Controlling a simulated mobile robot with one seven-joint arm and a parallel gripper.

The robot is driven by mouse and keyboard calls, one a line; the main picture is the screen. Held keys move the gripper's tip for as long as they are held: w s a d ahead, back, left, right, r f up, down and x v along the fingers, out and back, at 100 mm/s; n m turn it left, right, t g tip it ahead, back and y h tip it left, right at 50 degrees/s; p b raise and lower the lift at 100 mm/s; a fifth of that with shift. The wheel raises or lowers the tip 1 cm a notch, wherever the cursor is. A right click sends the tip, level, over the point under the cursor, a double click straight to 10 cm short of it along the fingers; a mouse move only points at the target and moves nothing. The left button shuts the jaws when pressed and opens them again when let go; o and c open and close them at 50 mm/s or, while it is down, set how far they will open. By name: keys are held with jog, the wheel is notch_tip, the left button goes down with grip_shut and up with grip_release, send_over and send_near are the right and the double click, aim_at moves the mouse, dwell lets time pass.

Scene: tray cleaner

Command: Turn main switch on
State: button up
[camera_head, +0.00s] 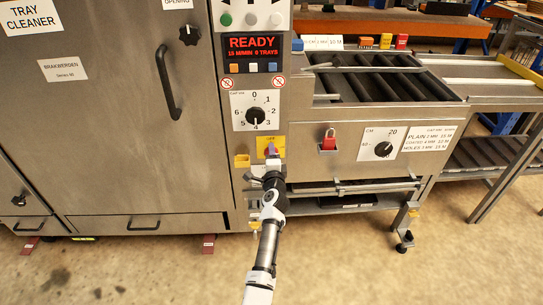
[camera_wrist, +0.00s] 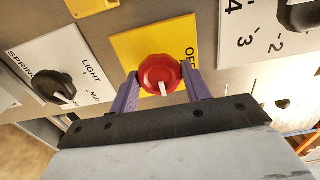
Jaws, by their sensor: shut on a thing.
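The main switch is a red round knob (camera_wrist: 158,68) on a yellow plate (camera_wrist: 125,45). Its white pointer mark faces the bottom of the wrist view, and the partly cut-off "OFF" label is at the plate's right edge. My gripper (camera_wrist: 160,80) has its purple fingers on either side of the knob, shut on it. In the head view my gripper (camera_head: 272,157) reaches up from below to the yellow plate (camera_head: 264,141) on the machine's front, covering most of the knob. The display (camera_head: 253,47) above reads "READY".
A numbered dial (camera_head: 255,116) sits just above the switch, and a yellow block (camera_head: 242,161) to its left. A spring/light dial (camera_wrist: 60,88) is close by on the left in the wrist view.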

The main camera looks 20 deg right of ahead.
dwell(0.3)
jog(key=o, duration=1)
jog(key=shift+s, duration=0.1)
jog(key=p+v, duration=0.2)
jog(key=v, duration=1.1)
jog(key=shift+s+a, duration=0.1)
jog(key=shift+s, duration=0.2)
